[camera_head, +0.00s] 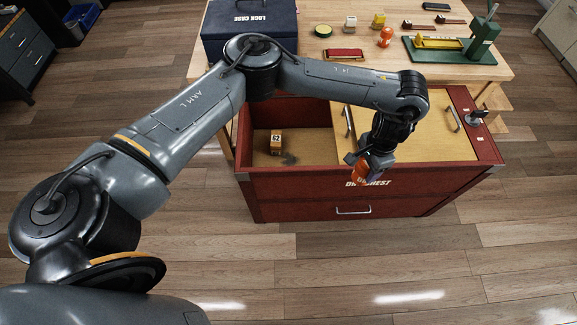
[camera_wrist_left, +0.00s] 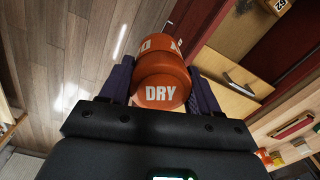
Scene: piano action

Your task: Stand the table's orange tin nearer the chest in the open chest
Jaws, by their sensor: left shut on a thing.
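My left gripper (camera_head: 361,163) is shut on an orange tin (camera_head: 360,174). In the left wrist view the orange tin (camera_wrist_left: 160,82), lettered DRY, sits between the two fingers and looks tilted. The tin appears above or just in front of the front wall of the red chest (camera_head: 290,186); its exact height is unclear. The chest has an open compartment (camera_head: 312,146) at left with a wooden floor. Wooden panels with handles cover its middle and right. Another orange tin (camera_head: 386,37) stands on the table. My right gripper is not in view.
A small brown box marked with a number (camera_head: 276,142) stands in the open compartment, beside a dark patch. A blue case (camera_head: 250,28) and a green press (camera_head: 483,42) stand on the table (camera_head: 300,62). The compartment's right part is clear.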

